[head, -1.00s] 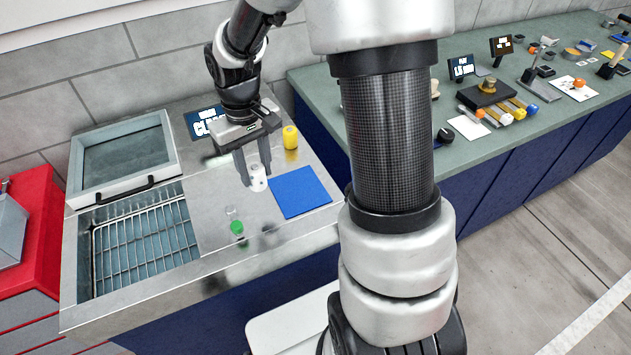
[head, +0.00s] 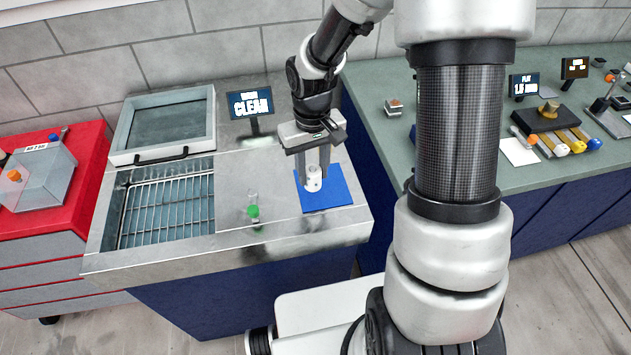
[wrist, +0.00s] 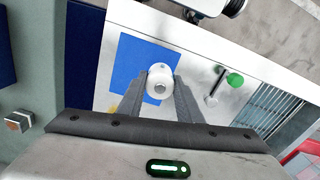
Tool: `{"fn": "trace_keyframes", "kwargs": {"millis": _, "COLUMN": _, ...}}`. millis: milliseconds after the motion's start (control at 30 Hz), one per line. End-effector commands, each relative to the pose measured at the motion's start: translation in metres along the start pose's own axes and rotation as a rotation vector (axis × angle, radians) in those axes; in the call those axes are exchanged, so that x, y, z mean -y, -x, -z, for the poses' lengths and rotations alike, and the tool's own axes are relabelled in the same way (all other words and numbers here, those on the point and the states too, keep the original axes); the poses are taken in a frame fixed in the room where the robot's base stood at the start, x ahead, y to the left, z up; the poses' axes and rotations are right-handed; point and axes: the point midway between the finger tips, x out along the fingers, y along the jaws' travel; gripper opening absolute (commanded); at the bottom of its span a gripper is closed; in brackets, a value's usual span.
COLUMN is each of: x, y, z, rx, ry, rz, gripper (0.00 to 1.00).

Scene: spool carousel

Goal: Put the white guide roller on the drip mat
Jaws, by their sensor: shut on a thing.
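The white guide roller (head: 313,179) is between the fingers of my gripper (head: 313,176) in the head view. My gripper is shut on it, and the roller is over the blue drip mat (head: 337,198). I cannot tell whether its base touches the mat. In the wrist view the white roller (wrist: 159,88) sits between the two fingertips (wrist: 160,92), with the blue mat (wrist: 130,60) behind it toward the left. My fingers hide part of the mat.
A green-ended part (head: 253,211) stands on the steel counter left of the mat. Further left is an open basin with a wire rack (head: 165,210). A display reading CLEAN (head: 250,103) stands behind. A green bench (head: 375,120) is to the right.

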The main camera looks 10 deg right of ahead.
Motion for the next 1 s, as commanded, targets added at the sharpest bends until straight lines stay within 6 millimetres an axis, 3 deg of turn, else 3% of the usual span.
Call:
{"fn": "trace_keyframes", "kwargs": {"millis": 367, "x": 0.0, "y": -0.041, "z": 0.0, "rx": 0.001, "ry": 0.0, "rz": 0.0, "gripper": 0.01}}
{"fn": "trace_keyframes", "kwargs": {"millis": 767, "x": 0.0, "y": -0.048, "z": 0.001, "rx": -0.002, "ry": -0.001, "rz": -0.001, "gripper": 0.01}}
{"fn": "trace_keyframes", "kwargs": {"millis": 800, "x": 0.0, "y": -0.046, "z": 0.001, "rx": -0.002, "ry": -0.001, "rz": -0.001, "gripper": 0.39}}
{"fn": "trace_keyframes", "kwargs": {"millis": 867, "x": 0.0, "y": -0.046, "z": 0.001, "rx": -0.002, "ry": -0.001, "rz": -0.001, "gripper": 0.49}}
{"fn": "trace_keyframes", "kwargs": {"millis": 1000, "x": 0.0, "y": -0.046, "z": 0.001, "rx": -0.002, "ry": -0.001, "rz": -0.001, "gripper": 0.51}}
